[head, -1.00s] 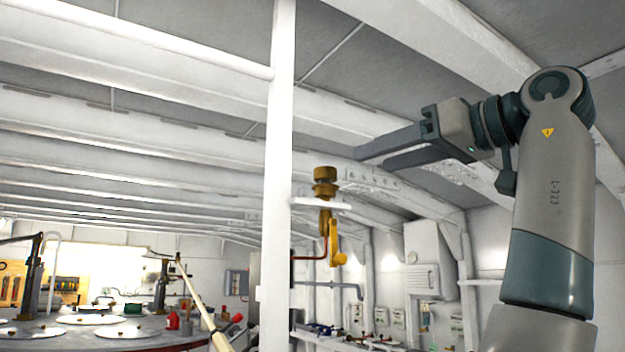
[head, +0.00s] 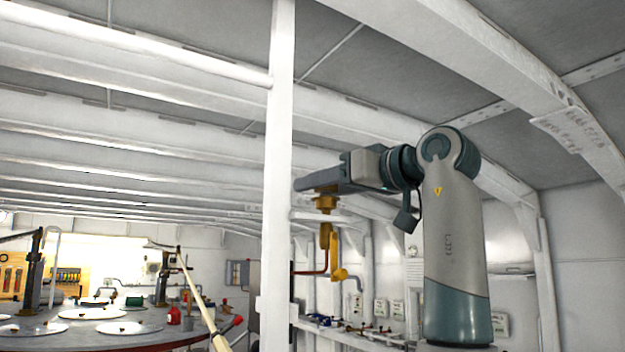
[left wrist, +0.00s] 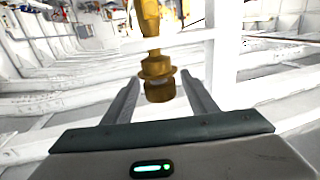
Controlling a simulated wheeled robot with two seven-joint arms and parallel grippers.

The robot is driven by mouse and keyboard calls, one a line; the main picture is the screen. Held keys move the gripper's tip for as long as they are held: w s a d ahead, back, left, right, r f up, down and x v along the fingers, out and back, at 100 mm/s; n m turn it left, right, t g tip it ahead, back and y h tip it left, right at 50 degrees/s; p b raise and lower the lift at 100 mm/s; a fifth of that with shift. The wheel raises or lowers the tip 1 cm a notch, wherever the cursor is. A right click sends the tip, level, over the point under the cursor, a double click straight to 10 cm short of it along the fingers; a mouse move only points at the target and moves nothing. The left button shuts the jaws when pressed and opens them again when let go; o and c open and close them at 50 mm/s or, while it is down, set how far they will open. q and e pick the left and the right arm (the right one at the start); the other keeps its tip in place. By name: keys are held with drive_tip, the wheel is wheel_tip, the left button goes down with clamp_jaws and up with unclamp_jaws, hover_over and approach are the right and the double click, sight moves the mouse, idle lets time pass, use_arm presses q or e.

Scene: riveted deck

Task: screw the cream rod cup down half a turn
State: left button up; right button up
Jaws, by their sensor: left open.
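A brass cup (head: 325,203) with a round cap sits on top of a small white bracket beside the white post, with a yellow-brass fitting (head: 332,250) below it. My left gripper (head: 303,186) is level with the cap, its fingers reaching left over it and hiding its top in the head view. In the left wrist view the brass cup (left wrist: 158,84) hangs between the two spread fingers, with a visible gap on each side. A slanted cream rod (head: 203,305) stands at the lower left, well apart from the gripper; I see no clear cup on it. My right gripper is out of view.
The white post (head: 279,150) stands just left of the cup and the fingertips. Ceiling beams run close above my arm. A round table (head: 110,335) with metal lids and a red bottle (head: 174,315) is at the lower left. Pipes and valves line the wall behind.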

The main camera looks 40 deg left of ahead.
sight(322, 190)
use_arm(q)
drive_tip(key=shift+w+a+p, duration=0.15)
drive_tip(key=shift+a+p, duration=0.1)
drive_tip(key=shift+a, duration=0.5)
drive_tip(key=shift+w+a+p, duration=0.15)
drive_tip(key=shift+a+p, duration=0.05)
drive_tip(key=shift+a, duration=0.55)
drive_tip(key=shift+c, duration=0.7)
drive_tip(key=c, duration=0.9)
drive_tip(key=shift+c, duration=0.2)
drive_tip(key=shift+t, duration=0.3)
drive_tip(key=m+t+h+b, duration=0.1)
drive_tip(key=t, duration=0.1)
drive_tip(key=m+t+b, duration=0.2)
drive_tip(key=w+m+t+h+b, duration=0.1)
drive_tip(key=t+b, duration=0.1)
drive_tip(key=shift+d+f+h, duration=0.2)
drive_tip(key=shift+d+h, duration=0.1)
drive_tip(key=m+t+h+b, duration=0.3)
drive_tip(key=shift+w+d+r+m+t, duration=0.1)
drive_tip(key=shift+w+d+m+t, duration=0.2)
drive_tip(key=shift+w, duration=0.1)
drive_tip(key=shift+w+d+r+m+t+h+b, duration=0.1)
drive_tip(key=shift+m+t+h+b, duration=0.3)
drive_tip(key=shift+h, duration=0.15)
drive_tip(key=shift+w+d+r+m+t+h+b, duration=0.1)
drive_tip(key=shift+m+t+h+b, duration=0.25)
drive_tip(key=shift+h, duration=0.2)
